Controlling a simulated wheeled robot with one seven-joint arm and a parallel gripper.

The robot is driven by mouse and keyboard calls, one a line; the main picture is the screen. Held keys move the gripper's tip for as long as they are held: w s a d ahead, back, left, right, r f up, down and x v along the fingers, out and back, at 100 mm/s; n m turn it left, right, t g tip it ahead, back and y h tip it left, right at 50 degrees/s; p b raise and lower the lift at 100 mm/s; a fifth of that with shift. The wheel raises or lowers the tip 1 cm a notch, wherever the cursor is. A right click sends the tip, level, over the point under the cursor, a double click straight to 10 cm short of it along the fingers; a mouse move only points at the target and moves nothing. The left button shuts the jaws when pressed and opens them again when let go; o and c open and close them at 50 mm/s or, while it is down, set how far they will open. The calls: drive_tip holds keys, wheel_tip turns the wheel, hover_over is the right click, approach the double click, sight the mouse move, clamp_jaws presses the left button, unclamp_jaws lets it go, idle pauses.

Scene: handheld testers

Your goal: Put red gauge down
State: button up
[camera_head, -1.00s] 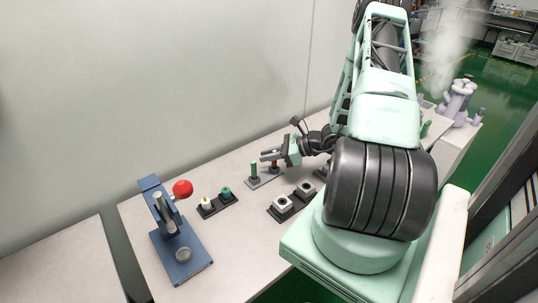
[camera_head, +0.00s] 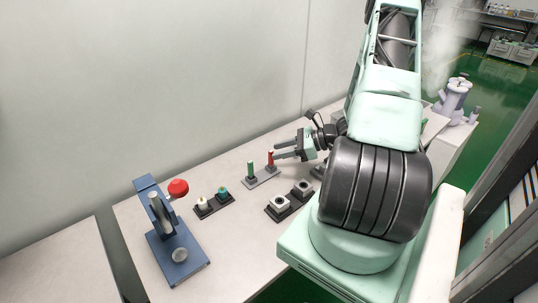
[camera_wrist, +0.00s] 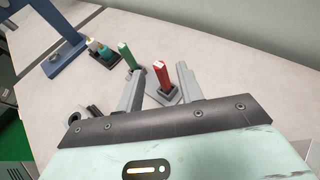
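The red gauge (camera_head: 270,159) stands upright in the grey two-place holder (camera_head: 260,180), beside the green gauge (camera_head: 250,170). My gripper (camera_head: 276,150) is just to the right of the red gauge, with its fingers apart and nothing held. In the wrist view the red gauge (camera_wrist: 163,76) shows between and beyond the open fingertips (camera_wrist: 158,70), in a dark square socket. The green gauge (camera_wrist: 126,55) stands to its left there. Whether a finger touches the red gauge cannot be told.
A blue press (camera_head: 170,238) with a red knob stands at the left. A black holder (camera_head: 214,207) with white and teal-topped gauges sits beside it. The wall (camera_head: 150,80) runs behind the table.

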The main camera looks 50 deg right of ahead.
drive_tip(key=v, duration=0.6)
drive_tip(key=shift+s, duration=0.15)
drive_tip(key=shift+s+d+r, duration=0.1)
drive_tip(key=shift+d, duration=0.05)
